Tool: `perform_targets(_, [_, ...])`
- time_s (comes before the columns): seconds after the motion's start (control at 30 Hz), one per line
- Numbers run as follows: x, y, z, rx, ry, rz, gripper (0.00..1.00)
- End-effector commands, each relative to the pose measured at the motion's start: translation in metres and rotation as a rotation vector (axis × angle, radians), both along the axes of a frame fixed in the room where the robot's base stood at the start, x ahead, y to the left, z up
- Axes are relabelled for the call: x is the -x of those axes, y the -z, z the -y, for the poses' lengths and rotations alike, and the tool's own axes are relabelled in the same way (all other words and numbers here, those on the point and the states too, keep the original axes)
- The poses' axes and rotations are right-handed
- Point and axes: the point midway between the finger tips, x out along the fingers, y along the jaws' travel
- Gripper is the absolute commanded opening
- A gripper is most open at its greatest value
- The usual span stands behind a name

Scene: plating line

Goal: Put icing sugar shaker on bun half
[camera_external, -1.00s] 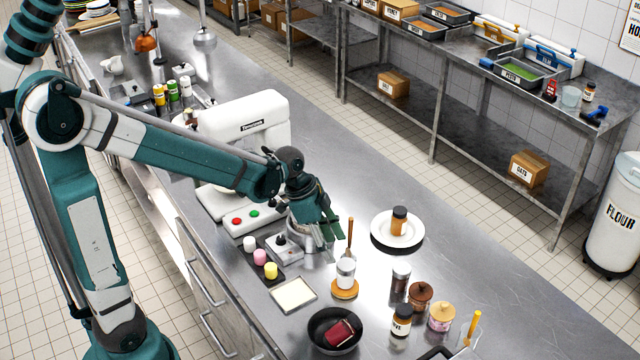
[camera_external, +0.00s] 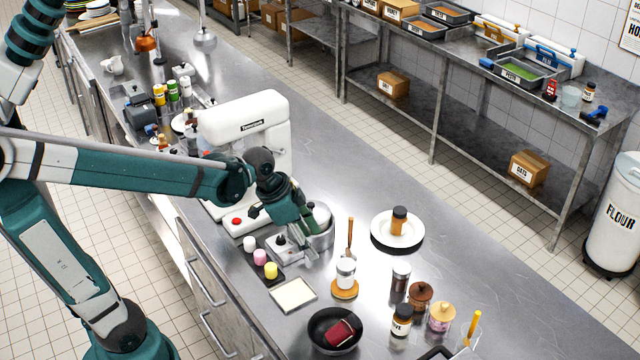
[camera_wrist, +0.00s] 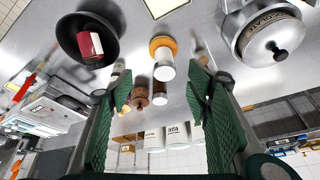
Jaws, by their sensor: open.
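A white shaker with a silver top (camera_external: 345,270), which looks like the icing sugar shaker, stands upright on a flat orange-brown round (camera_external: 345,292) that looks like the bun half. In the wrist view the white shaker (camera_wrist: 164,68) and the orange-brown round (camera_wrist: 160,44) show in the upper middle, ahead of my fingers. My gripper (camera_external: 312,252) is open and empty, left of and a little above the shaker in the external view, apart from it. Its two green fingers stand wide apart in the wrist view (camera_wrist: 158,95). The shaker's label is too small to read.
A black pan (camera_external: 318,335) holds a red item. A pale square tray (camera_external: 293,303) lies left of the shaker. A lidded steel pot (camera_external: 322,238) is behind my gripper. A dark shaker (camera_external: 400,280) and several jars stand right. A plate (camera_external: 375,237) bears a bottle.

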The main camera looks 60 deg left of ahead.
Motion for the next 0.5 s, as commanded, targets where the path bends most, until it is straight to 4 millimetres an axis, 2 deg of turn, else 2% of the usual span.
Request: perform_targets(0.5, [0.068, -0.029, -0.006, 0.017, -0.233, 0.070, 0.49])
